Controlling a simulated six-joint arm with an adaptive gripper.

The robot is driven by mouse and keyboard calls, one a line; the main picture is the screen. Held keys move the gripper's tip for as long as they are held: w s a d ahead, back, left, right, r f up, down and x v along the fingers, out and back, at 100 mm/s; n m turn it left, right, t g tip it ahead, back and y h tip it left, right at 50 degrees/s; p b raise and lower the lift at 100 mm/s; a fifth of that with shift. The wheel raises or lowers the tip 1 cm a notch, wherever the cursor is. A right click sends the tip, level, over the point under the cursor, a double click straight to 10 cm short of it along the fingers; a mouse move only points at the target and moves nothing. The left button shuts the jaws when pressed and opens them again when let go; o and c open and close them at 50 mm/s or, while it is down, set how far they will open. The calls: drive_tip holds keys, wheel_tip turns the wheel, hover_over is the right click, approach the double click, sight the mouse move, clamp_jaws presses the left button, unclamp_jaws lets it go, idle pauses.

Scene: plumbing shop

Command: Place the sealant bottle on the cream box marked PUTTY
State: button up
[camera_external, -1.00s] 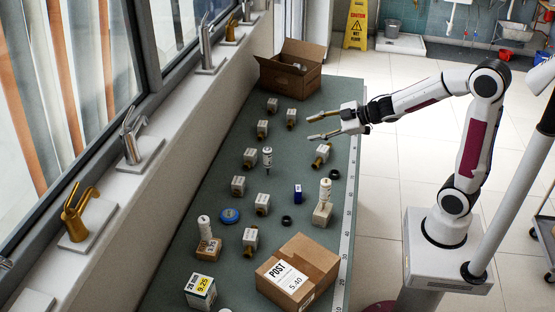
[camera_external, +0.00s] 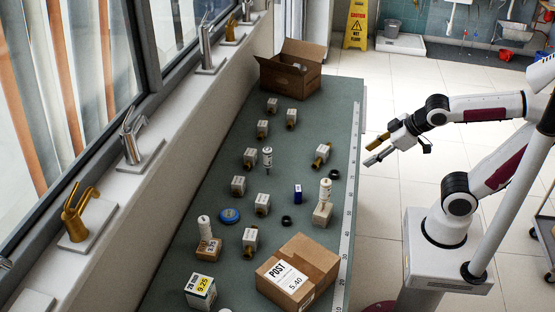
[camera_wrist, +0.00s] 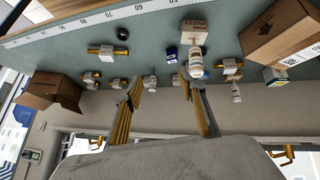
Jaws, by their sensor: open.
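The cream box (camera_external: 322,215) sits near the table's right edge, with a white bottle (camera_external: 325,191) standing upright on top. In the wrist view the cream box (camera_wrist: 194,26) shows the upside-down word PUTTY, and the white bottle (camera_wrist: 195,65) is on it. Its label is too small to read, so I cannot confirm it is the sealant. Two other pale bottles show: one on the table (camera_external: 267,157) and one on a brown box (camera_external: 205,228). My gripper (camera_external: 371,150) is open and empty, out beyond the table's right edge, apart from the bottle and box.
The green table (camera_external: 235,190) holds several tap-like fittings, a blue tape roll (camera_external: 229,215), a small blue item (camera_external: 298,194) and black rings. A POST carton (camera_external: 310,260) stands at the near right and an open carton (camera_external: 290,75) at the far end.

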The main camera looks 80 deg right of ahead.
drive_tip(key=s+a+f+g+y, duration=0.1)
drive_tip(key=s+a+y, duration=0.1)
drive_tip(key=s+a, duration=0.4)
drive_tip(key=shift+s+a+f+g, duration=0.15)
drive_tip(key=shift+s+f+g, duration=0.2)
drive_tip(key=shift+s, duration=0.25)
drive_tip(key=shift+o, duration=0.4)
drive_tip(key=o, duration=1.6)
drive_tip(key=shift+o, duration=0.2)
drive_tip(key=w+d+m+h, duration=0.1)
drive_tip(key=w+d+m, duration=0.4)
drive_tip(key=d+m, duration=0.4)
drive_tip(key=w+d+m+g+h, duration=0.1)
drive_tip(key=w+d+m, duration=0.4)
drive_tip(key=d+m, duration=0.4)
drive_tip(key=shift+d+f, duration=0.2)
drive_tip(key=shift+d, duration=0.35)
